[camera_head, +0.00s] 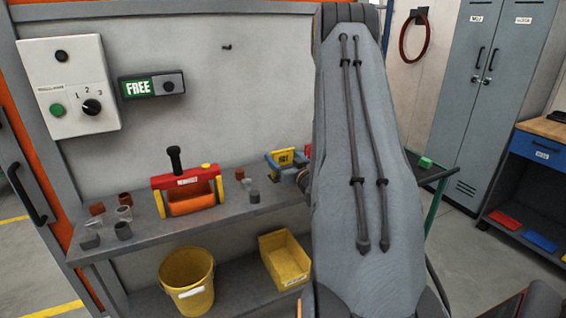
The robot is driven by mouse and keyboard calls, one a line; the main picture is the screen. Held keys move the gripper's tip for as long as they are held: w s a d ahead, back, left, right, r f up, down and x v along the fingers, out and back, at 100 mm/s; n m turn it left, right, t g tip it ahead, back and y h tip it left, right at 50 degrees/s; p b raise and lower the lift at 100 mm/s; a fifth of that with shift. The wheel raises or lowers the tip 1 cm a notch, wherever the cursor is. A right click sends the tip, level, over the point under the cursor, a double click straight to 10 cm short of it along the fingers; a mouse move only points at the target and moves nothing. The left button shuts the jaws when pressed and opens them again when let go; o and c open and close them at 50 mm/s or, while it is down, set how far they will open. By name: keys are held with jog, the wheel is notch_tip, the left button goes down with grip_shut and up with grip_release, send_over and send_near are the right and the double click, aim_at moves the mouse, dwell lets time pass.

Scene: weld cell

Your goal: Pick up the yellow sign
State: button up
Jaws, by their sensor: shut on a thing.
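The yellow sign (284,157) has dark lettering that looks like "HOT". It is at the back of the grey bench, just left of my arm, with a blue-grey thing (272,166) around its lower left. My gripper (301,168) is at the sign's right side, largely hidden behind my raised forearm. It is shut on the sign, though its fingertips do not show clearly. I cannot tell whether the sign is clear of the bench.
A red and yellow toolbox (187,190) stands on the bench (240,212), with several small cups and blocks around it. A yellow bucket (187,279) and a yellow bin (285,258) are on the shelf below. Grey lockers (487,85) stand at right.

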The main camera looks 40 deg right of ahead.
jog(key=shift+r, duration=0.15)
jog(key=shift+r+b, duration=1.2)
jog(key=shift+r, duration=3.7)
jog(key=w+a+r+p, duration=0.1)
jog(key=a+r+p, duration=0.5)
jog(key=r, duration=0.5)
jog(key=w+a+r+p, duration=0.2)
jog(key=a+r+p, duration=0.2)
jog(key=a+r, duration=0.5)
jog(key=shift+d+f+b+x, duration=0.2)
jog(key=shift+b+x, duration=0.25)
jog(key=shift+x, duration=1.15)
jog(key=shift+d+f+b+x, duration=0.2)
jog(key=shift+b+x, duration=0.3)
jog(key=shift+x, duration=1.05)
jog(key=shift+d+f+b+x, duration=0.2)
jog(key=shift+b+x, duration=0.25)
jog(key=shift+x, duration=1.15)
jog(key=shift+f+b, duration=0.45)
jog(key=shift+f, duration=0.05)
